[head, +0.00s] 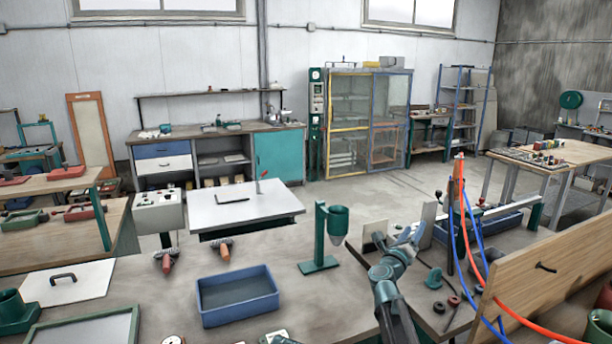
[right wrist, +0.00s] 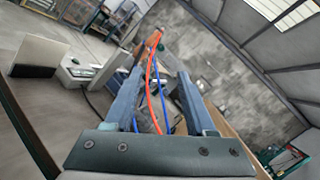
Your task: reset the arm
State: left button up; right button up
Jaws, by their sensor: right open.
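My right gripper (head: 410,238) is raised over the right side of the workbench. It is open. In the right wrist view its two fingers (right wrist: 158,85) stand apart with nothing gripped. An orange hose (head: 464,222) and a blue hose (head: 452,225) hang from an orange-topped upright (head: 457,178) to the right of the gripper. In the right wrist view the orange hose (right wrist: 149,85) shows beyond the gap between the fingers. I cannot tell its distance from them. My left gripper is not in view.
A blue tray (head: 215,312) and a green stand with a cup (head: 320,265) are on the workbench (head: 150,300) left of my right arm. A pale upright plate (head: 428,222) is close to the gripper. A wooden board (head: 560,275) stands at right.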

jog(key=s+a+f+n+y, duration=0.2)
jog(key=a+f+n+y, duration=0.2)
jog(key=a+n+y, duration=0.45)
jog(key=s+a+f+n+y, duration=0.2)
jog(key=a+f+n+y, duration=0.3)
jog(key=a+n, duration=0.6)
jog(key=s+f+n+g+y, duration=0.1)
jog(key=s+f+n+g, duration=0.8)
jog(key=s+f+n, duration=0.45)
jog(key=s+d+f+n+g+h+b, duration=0.1)
jog(key=s+d+f+g, duration=0.15)
jog(key=s, duration=0.55)
jog(key=s+d+f+n+g+h, duration=0.2)
jog(key=s+g, duration=0.2)
jog(key=s, duration=0.4)
jog(key=s+a+f+n+b, duration=0.25)
jog(key=a+f+b, duration=0.25)
jog(key=f+b, duration=0.55)
jog(key=s+a+f+n+b, duration=0.1)
jog(key=s+a+f+b, duration=0.2)
jog(key=a+f+b, duration=0.55)
notch_tip(320, 180, up, 14)
jog(key=d+p, duration=0.2)
jog(key=p, duration=1.1)
jog(key=shift+d+f+g+h, duration=0.2)
jog(key=shift+d+g+h, duration=0.15)
jog(key=shift+g+h, duration=0.1)
